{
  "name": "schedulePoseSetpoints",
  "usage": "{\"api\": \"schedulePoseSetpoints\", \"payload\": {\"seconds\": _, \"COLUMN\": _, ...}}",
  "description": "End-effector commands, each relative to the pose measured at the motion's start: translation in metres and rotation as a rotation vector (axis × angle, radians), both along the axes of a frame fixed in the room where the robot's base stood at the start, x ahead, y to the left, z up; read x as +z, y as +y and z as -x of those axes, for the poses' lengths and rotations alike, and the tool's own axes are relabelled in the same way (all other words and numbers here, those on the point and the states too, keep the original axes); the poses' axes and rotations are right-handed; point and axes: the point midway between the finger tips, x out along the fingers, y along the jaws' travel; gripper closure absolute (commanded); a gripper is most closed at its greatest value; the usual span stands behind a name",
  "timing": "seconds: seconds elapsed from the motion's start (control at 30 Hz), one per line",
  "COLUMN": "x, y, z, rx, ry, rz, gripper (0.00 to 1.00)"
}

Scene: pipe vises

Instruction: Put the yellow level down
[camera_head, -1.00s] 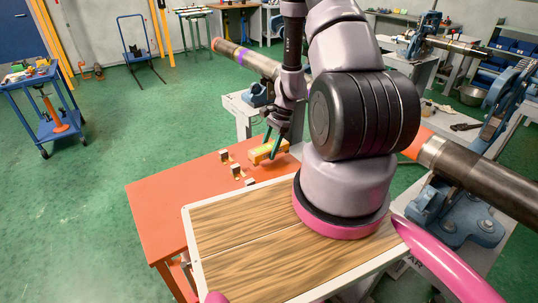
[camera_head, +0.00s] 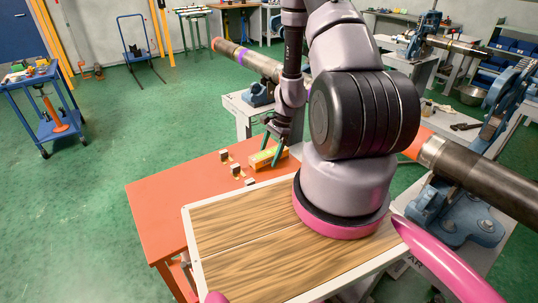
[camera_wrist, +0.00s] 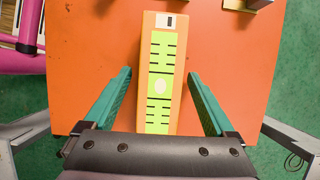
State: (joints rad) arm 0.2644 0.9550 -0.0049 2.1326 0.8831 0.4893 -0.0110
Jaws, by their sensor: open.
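The yellow level (camera_head: 267,160) lies flat on the orange table (camera_head: 165,205), near its far right corner. In the wrist view the level (camera_wrist: 161,75) is an orange bar with a yellow-green marked face, lying lengthwise between the fingers. My gripper (camera_head: 268,155) is over the level; in the wrist view my gripper (camera_wrist: 158,88) has its two green fingers spread wide, one on each side, with gaps between them and the level. The level's near end is hidden behind the gripper body.
Several small metal-topped blocks (camera_head: 236,170) stand on the table left of the level. A wood-topped surface (camera_head: 245,235) with a white rim is in front. A large pipe (camera_head: 480,180) in a blue vise (camera_head: 455,215) is at right. The table's left part is clear.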

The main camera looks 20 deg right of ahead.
Motion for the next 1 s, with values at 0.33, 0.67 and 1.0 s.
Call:
{"api": "schedulePoseSetpoints", "payload": {"seconds": 0.33, "x": 0.052, "y": -0.020, "z": -0.005, "rx": 0.000, "ry": -0.005, "rz": 0.002, "gripper": 0.10}}
{"api": "schedulePoseSetpoints", "payload": {"seconds": 0.67, "x": 0.104, "y": -0.042, "z": -0.009, "rx": 0.000, "ry": -0.002, "rz": 0.001, "gripper": 0.10}}
{"api": "schedulePoseSetpoints", "payload": {"seconds": 1.0, "x": 0.121, "y": -0.043, "z": -0.011, "rx": 0.012, "ry": -0.014, "rz": 0.001, "gripper": 0.10}}
